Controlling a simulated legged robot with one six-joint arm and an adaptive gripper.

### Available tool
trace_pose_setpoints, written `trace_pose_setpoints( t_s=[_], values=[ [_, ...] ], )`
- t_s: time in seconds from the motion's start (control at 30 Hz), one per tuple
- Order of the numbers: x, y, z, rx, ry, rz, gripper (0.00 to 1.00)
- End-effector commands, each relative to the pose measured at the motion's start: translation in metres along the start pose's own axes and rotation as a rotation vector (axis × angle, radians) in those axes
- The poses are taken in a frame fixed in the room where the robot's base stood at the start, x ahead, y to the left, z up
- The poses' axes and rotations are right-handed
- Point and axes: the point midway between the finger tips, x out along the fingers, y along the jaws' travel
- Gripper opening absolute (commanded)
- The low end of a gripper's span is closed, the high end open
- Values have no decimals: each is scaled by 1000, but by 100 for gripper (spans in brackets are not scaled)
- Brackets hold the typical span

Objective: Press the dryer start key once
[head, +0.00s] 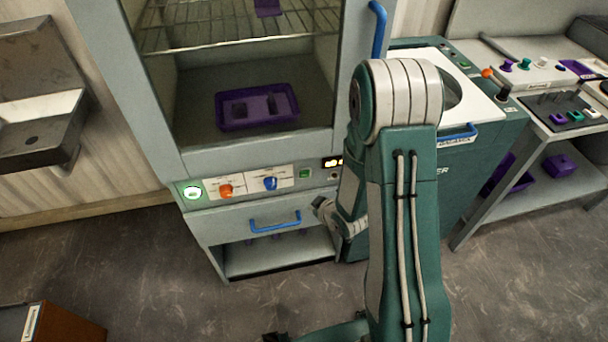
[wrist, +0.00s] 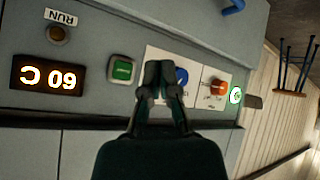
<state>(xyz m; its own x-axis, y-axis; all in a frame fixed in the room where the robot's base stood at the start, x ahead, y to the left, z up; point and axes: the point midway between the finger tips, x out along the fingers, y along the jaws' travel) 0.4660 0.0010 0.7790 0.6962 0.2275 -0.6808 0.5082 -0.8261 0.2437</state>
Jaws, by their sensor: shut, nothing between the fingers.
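The dryer (head: 250,158) stands left of centre in the head view, with a control strip below its window. The green square key (head: 304,173) sits between the blue knob (head: 270,183) and the lit display. In the wrist view the strip is upside down, and the green key (wrist: 122,70) is just left of my fingers. My gripper (wrist: 162,66) is shut and empty, its tips in front of the pale knob label and partly over the blue knob (wrist: 181,76). Whether the tips touch the panel I cannot tell. In the head view my arm hides the fingertips.
The display (wrist: 49,77) reads 60 C, near a dim RUN lamp (wrist: 57,35). An orange knob (head: 226,190) and a lit green round button (head: 192,192) lie farther left. A blue drawer handle (head: 275,222) juts out below. A purple tray (head: 257,122) sits inside the dryer.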

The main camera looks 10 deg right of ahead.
Motion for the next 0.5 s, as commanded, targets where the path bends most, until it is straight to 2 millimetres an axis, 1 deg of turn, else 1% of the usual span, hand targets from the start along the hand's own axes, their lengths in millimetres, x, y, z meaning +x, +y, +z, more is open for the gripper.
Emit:
trace_pose_setpoints(
  t_s=[0.17, 0.27, 0.5],
  values=[
    [1, 2, -1, 0, 0, 0, 0],
    [6, 5, -4, 0, 1, 1, 0],
    [26, 20, -19, -1, 1, 1, 0]
  ],
)
